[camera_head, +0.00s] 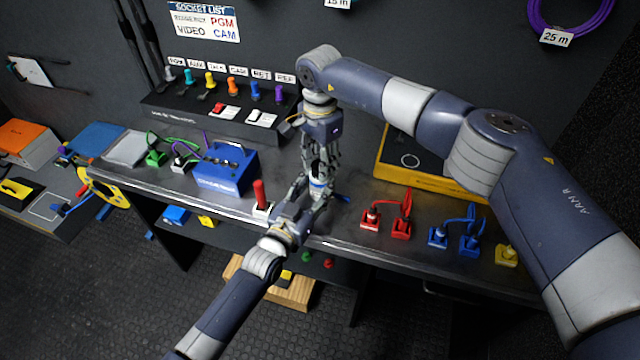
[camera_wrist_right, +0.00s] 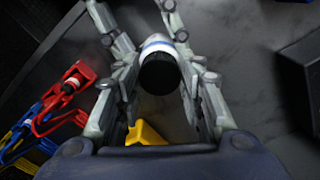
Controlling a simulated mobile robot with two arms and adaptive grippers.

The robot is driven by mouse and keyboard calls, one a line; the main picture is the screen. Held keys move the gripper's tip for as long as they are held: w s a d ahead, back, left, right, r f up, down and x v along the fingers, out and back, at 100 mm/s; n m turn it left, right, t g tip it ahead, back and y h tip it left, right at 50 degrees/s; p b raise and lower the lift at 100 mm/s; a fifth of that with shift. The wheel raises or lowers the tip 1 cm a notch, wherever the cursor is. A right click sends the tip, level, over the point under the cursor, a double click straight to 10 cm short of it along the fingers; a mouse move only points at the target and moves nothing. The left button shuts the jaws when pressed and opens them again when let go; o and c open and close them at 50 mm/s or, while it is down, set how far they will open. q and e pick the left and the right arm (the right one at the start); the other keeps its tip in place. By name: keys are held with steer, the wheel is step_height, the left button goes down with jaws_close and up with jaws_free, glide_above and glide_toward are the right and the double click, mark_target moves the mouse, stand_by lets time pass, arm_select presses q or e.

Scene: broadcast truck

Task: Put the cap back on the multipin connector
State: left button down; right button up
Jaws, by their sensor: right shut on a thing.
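My right gripper (camera_head: 318,180) points down over the bench and is shut on a dark cylindrical part with a white and blue band (camera_wrist_right: 158,62), seen between its fingers in the right wrist view. The band also shows as a small white-blue patch (camera_head: 318,187) in the head view. I cannot tell whether this part is the connector, the cap or both together. My left gripper (camera_head: 308,202) reaches in from the front left, close to the right gripper's fingertips; its jaws are too crowded to read. A small blue piece (camera_head: 343,198) shows just right of the fingertips.
On the bench, red connectors (camera_head: 401,228), blue connectors (camera_head: 470,245) and a yellow connector (camera_head: 507,257) sit to the right. A yellow-edged case (camera_head: 385,177) lies behind them. A blue box (camera_head: 228,170) and a red upright handle (camera_head: 259,194) stand left of my grippers.

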steer(key=m, duration=0.3)
steer(key=shift+m, duration=0.3)
steer(key=m, duration=1.2)
steer(key=shift+s, duration=0.1)
steer(key=m, duration=0.6)
steer(key=shift+m, duration=0.3)
steer(key=m, duration=0.8)
steer(key=shift+f, duration=0.1)
steer(key=o, duration=1.3)
steer(key=shift+c, duration=0.2)
step_height(320, 180, up, 12)
